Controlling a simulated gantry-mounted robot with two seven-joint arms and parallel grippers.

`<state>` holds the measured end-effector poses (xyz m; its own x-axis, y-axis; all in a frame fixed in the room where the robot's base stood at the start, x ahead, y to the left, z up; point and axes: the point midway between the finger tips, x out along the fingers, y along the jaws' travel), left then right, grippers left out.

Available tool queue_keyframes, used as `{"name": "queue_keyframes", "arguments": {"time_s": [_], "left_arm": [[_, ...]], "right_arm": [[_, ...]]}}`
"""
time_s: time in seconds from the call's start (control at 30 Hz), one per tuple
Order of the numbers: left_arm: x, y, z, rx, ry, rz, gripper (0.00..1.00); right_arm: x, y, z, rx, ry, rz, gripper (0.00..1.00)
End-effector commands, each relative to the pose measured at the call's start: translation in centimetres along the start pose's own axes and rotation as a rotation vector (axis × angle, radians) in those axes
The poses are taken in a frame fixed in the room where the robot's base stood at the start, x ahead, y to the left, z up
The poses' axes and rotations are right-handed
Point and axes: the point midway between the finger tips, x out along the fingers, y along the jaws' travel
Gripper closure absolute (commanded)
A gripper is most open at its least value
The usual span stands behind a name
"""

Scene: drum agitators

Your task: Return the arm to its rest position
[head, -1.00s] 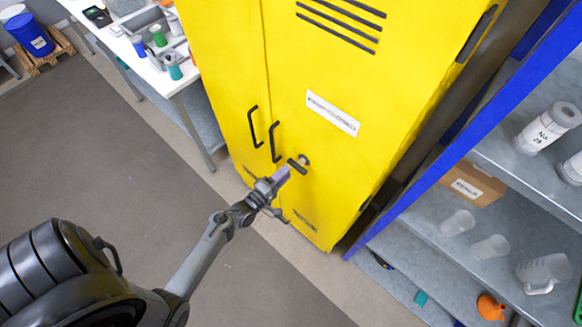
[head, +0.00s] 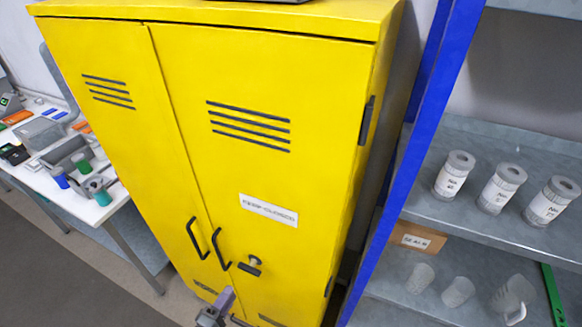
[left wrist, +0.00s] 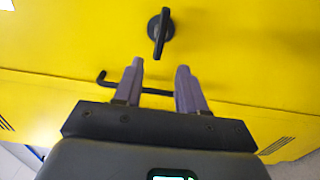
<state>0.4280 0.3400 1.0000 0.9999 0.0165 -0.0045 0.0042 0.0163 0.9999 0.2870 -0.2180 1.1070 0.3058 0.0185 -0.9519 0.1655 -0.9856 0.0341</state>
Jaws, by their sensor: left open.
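My left gripper (head: 226,302) shows at the bottom of the head view, in front of the lower part of a yellow cabinet (head: 270,85). In the left wrist view its two fingers (left wrist: 157,85) are apart with nothing between them. A black cabinet handle (left wrist: 152,91) shows beyond the fingers there, and a black turn latch (left wrist: 161,33) lies further ahead. I cannot tell if the fingers touch the handle. In the head view the latch (head: 250,265) sits right of two black handles. The cabinet doors are shut. Most of my left arm is out of the head view. My right gripper is not in view.
A blue-framed shelf (head: 435,120) stands at the right with several white labelled jars (head: 500,188), clear beakers (head: 458,292) and a cardboard box (head: 417,236). A white bench (head: 75,190) with bottles and trays stands at the left. Grey floor shows lower left.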

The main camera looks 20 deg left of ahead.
Motion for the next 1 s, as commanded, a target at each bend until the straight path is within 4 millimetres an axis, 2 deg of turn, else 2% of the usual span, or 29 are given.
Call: {"name": "queue_keyframes", "arguments": {"time_s": [0.07, 0.13, 0.27, 0.3, 0.4, 0.57, 0.77, 1.0], "left_arm": [[-0.8, 0.5, -0.2, 0.008, -0.004, -0.018, 0.6], [-1.4, 1.4, 0.5, 0.021, -0.035, -0.028, 0.6], [-1.1, 6.2, 3.0, 0.083, -0.12, -0.004, 0.6], [-0.7, 7.8, 4.2, 0.124, -0.151, -0.021, 0.6], [-0.2, 11.0, 7.0, 0.285, -0.219, -0.104, 0.6], [-0.7, 14.7, 10.6, 0.593, -0.312, -0.267, 0.6], [-3.8, 18.4, 13.4, 0.964, -0.469, -0.495, 0.6], [-9.3, 20.6, 13.8, 1.277, -0.741, -0.735, 0.6]], "right_arm": [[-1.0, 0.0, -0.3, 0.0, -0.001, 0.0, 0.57], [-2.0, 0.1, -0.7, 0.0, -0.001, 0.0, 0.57], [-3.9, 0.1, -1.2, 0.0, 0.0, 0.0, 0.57], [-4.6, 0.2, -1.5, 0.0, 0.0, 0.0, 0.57], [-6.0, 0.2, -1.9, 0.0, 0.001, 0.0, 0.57], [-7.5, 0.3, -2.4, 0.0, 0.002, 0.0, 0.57], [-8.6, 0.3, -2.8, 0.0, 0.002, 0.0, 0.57], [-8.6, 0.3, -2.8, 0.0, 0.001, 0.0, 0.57]]}}
